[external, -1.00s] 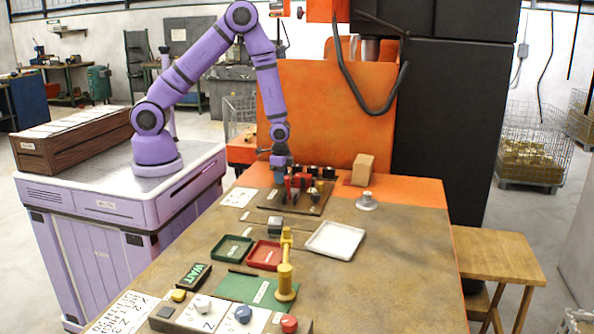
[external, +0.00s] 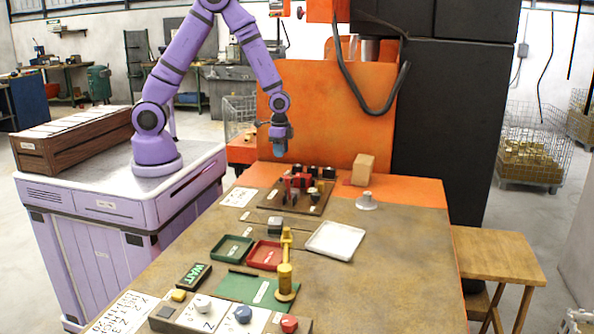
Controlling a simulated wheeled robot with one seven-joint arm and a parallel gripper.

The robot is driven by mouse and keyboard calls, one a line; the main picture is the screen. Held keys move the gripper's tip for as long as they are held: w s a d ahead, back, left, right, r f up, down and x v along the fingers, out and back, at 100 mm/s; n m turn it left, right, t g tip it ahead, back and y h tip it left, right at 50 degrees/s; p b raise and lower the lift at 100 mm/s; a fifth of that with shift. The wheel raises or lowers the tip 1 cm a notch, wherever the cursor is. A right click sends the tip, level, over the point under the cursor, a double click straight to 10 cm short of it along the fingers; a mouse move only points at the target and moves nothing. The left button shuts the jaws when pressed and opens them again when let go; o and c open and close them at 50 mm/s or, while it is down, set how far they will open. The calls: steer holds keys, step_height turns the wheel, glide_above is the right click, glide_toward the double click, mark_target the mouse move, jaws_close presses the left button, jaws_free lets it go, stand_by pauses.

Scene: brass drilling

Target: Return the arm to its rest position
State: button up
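My purple arm stands on a grey-topped cabinet at the left, its elbow reaching the top edge of the external view. My gripper (external: 280,150) hangs pointing down in the air above the far end of the workbench. It is above and a little behind a dark board (external: 318,207) that carries red, black and brass-coloured pieces. I see a clear space between the gripper and the board. The fingers are small and dark here, so I cannot see whether they are open or shut. No held object stands out.
The workbench (external: 390,270) holds a white tray (external: 336,240), green tray (external: 232,248), red tray (external: 265,255), brass post (external: 286,278) and a knob panel (external: 230,316). An orange panel (external: 330,115) rises behind the gripper. A tan block (external: 362,169) stands to its right.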

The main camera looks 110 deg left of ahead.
steer(key=shift+r, duration=0.1)
stand_by(0.3)
steer(key=s+d+r+t, duration=0.1)
steer(key=s+d+r, duration=0.15)
steer(key=r, duration=0.45)
steer(key=s+d+r+t+y, duration=0.1)
steer(key=d+r, duration=0.2)
steer(key=r, duration=0.3)
steer(key=s+d+r, duration=0.2)
steer(key=d+r, duration=0.1)
steer(key=r, duration=0.4)
steer(key=s+d+r+t, duration=0.1)
steer(key=s+d+r, duration=0.1)
steer(key=s, duration=0.3)
steer(key=s+d+r+t, duration=0.1)
steer(key=s+d+r, duration=0.2)
steer(key=s+r, duration=0.2)
steer(key=s+d+r+t+h, duration=0.1)
steer(key=s+d+r, duration=0.2)
steer(key=s, duration=0.4)
steer(key=shift+s+r+n, duration=0.2)
steer(key=shift+r+n, duration=0.2)
steer(key=shift+d, duration=0.1)
